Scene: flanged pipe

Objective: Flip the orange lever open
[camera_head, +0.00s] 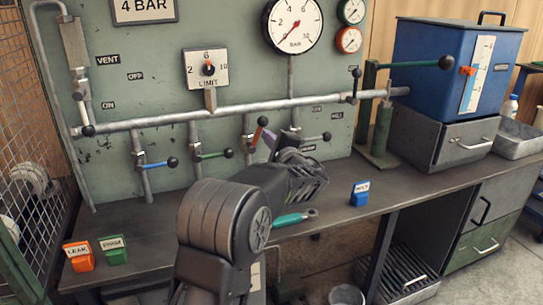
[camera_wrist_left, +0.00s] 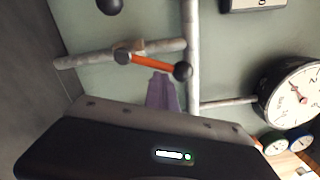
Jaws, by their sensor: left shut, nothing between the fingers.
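The orange lever (camera_head: 258,134) sits on a short vertical pipe below the main pipe. It points up and slightly right, ending in a black ball knob (camera_head: 263,121). In the wrist view the orange lever (camera_wrist_left: 152,64) lies roughly along its pipe, with the black knob (camera_wrist_left: 183,71) near the main pipe. My left gripper (camera_head: 270,142) is shut and empty, its purple fingertips just right of the lever. In the wrist view the fingertips (camera_wrist_left: 163,90) show close beside the lever; I cannot tell whether they touch it. My left wrist hides part of the pipes behind it. My right gripper is out of view.
A blue-handled lever (camera_head: 158,164) and a green-handled lever (camera_head: 213,155) stand to the left on neighbouring pipes. Another dark lever (camera_head: 315,138) is close to the right. The main pipe (camera_head: 240,108) runs above. A blue tag block (camera_head: 359,194) stands on the bench.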

